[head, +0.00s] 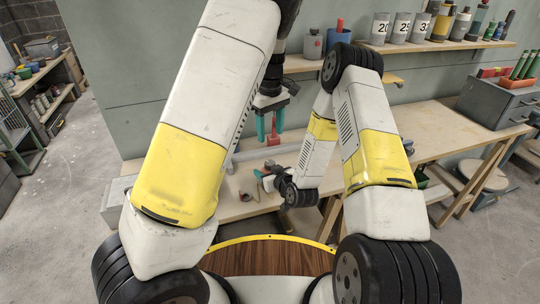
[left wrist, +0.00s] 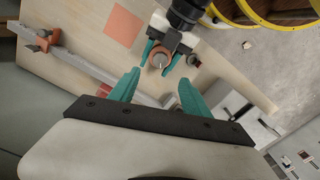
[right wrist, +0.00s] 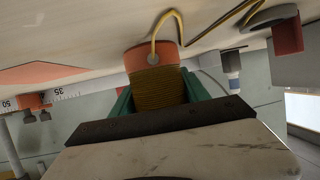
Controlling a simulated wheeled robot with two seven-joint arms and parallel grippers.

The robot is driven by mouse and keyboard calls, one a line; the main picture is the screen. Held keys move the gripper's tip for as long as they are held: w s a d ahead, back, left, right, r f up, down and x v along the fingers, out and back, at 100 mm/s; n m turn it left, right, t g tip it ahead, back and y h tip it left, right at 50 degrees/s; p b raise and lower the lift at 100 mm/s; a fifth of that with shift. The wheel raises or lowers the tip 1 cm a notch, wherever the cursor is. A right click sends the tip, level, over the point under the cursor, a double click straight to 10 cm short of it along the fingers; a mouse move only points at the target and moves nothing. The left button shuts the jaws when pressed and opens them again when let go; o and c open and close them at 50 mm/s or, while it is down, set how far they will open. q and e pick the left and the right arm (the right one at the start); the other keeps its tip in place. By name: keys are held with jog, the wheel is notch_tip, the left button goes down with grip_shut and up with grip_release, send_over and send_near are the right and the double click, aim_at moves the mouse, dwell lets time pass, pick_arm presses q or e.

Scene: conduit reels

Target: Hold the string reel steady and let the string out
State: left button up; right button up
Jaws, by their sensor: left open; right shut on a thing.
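The string reel has an orange flange and golden-brown windings. In the right wrist view the reel (right wrist: 158,92) sits between the teal fingers of my right gripper (right wrist: 160,98), which is shut on it. A yellow string (right wrist: 178,22) comes out at the flange and runs in bends to the right along the wooden bench top. In the left wrist view the reel's end (left wrist: 160,61) shows between the right gripper's fingers. My left gripper (left wrist: 158,92) is open and empty, with the reel beyond its fingertips. In the head view my left gripper (head: 270,130) hangs above the bench; the reel is small there.
The wooden bench (head: 232,208) runs along the wall. A grey toolbox (head: 492,102) stands at the right. A shelf above holds several numbered cans (head: 400,28).

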aim_at(270, 162)
pick_arm(q)
notch_tip(270, 162, down, 12)
jog(key=m, duration=0.8)
jog(key=shift+a, duration=0.1)
grip_shut()
